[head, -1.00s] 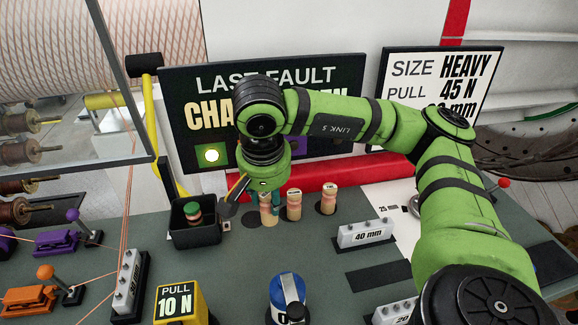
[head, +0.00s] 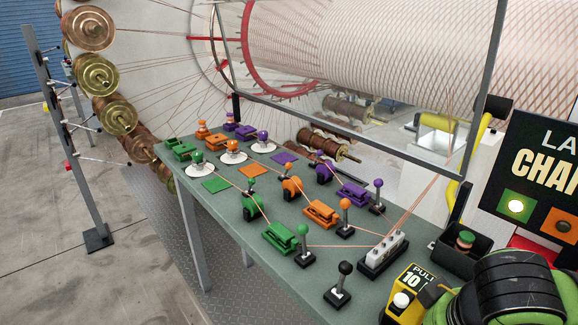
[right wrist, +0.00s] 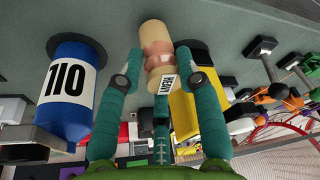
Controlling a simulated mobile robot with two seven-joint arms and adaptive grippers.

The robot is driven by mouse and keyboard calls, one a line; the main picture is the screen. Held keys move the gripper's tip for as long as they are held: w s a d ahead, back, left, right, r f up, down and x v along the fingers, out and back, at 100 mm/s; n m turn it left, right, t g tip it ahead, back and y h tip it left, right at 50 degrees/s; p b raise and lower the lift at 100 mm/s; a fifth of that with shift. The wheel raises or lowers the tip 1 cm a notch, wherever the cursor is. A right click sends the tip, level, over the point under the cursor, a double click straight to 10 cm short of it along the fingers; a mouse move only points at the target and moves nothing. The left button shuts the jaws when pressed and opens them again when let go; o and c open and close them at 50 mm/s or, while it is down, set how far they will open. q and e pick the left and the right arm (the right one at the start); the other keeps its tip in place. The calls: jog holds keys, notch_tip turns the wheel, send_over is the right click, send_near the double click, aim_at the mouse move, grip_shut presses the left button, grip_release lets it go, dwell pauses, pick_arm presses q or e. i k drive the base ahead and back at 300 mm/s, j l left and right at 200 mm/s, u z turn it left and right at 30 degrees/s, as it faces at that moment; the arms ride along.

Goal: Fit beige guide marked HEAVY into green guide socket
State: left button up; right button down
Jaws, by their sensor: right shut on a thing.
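The beige guide marked HEAVY (right wrist: 154,45) is in the right wrist view, a spool-like piece with a pinkish middle and a white label. My right gripper (right wrist: 160,84) is shut on it, its teal fingers on both sides. In the head view my green right arm (head: 510,295) enters at the lower right; the guide is not visible there. A green row on the bench holds a green square (head: 215,185), a green rounded stand (head: 250,208), a green block (head: 279,237) and a green-topped piece on a white disc (head: 200,171). I cannot tell which is the green guide socket. My left gripper is not in view.
Orange and purple rows with levers run beside the green one, with threads strung across to a grey comb block (head: 382,252). A black-knobbed lever (head: 338,285), a black bin (head: 462,250) and a yellow PULL 10 block (head: 408,290) stand nearby. A blue cylinder (right wrist: 70,95) shows in the wrist view.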

aim_at(309, 283)
jog(key=j+u, duration=0.45)
jog(key=i+j+u, duration=0.25)
jog(key=i, duration=0.4)
jog(key=i+u, duration=0.25)
jog(key=i, duration=0.45)
jog(key=j, duration=0.1)
